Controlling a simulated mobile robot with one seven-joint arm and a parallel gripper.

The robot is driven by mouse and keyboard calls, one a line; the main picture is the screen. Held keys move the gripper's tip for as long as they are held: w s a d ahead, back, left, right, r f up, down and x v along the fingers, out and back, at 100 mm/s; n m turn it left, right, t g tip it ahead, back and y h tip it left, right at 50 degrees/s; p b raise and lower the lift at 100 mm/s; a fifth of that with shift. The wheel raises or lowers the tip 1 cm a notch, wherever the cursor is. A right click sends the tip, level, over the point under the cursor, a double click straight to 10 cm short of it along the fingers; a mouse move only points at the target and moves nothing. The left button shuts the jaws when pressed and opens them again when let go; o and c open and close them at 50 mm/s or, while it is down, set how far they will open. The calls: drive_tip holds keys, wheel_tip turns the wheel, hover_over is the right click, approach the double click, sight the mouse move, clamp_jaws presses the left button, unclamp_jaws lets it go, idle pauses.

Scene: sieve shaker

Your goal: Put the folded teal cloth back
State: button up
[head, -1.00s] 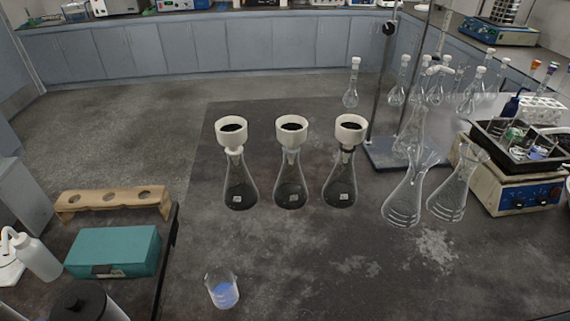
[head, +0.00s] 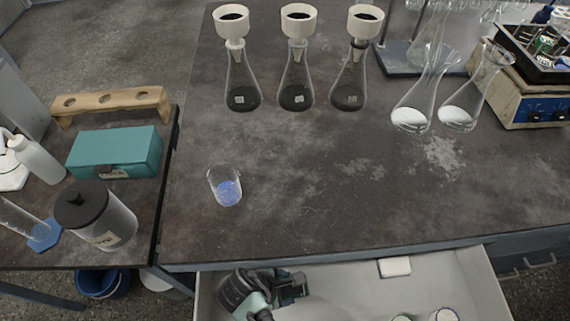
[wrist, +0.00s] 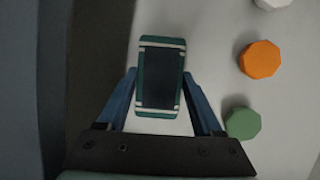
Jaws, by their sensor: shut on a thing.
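A small teal rectangle with a dark middle and pale stripes, which I take as the folded teal cloth (wrist: 176,51), lies between the blue fingers of my gripper (wrist: 160,76) in the wrist view. The gripper is shut on it. In the head view my gripper (head: 288,290) is low in the picture, over or inside an open drawer (head: 350,285) below the bench front. There the cloth is mostly hidden by the gripper. I cannot tell whether the cloth touches the drawer floor.
The drawer also holds a white block (head: 395,266) and several round-lidded items; orange (wrist: 260,59) and green (wrist: 242,123) ones lie right of the cloth. The bench edge (head: 340,251) runs above the drawer. A beaker of blue liquid (head: 226,188) stands on the bench.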

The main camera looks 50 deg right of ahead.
drive_tip(key=shift+w+d, duration=0.45)
drive_tip(key=shift+d, duration=0.1)
drive_tip(key=shift+w+d+f, duration=0.15)
drive_tip(key=shift+d+f, duration=0.05)
drive_tip(key=shift+f, duration=0.15)
drive_tip(key=shift+f, duration=0.35)
drive_tip(key=o, duration=1.5)
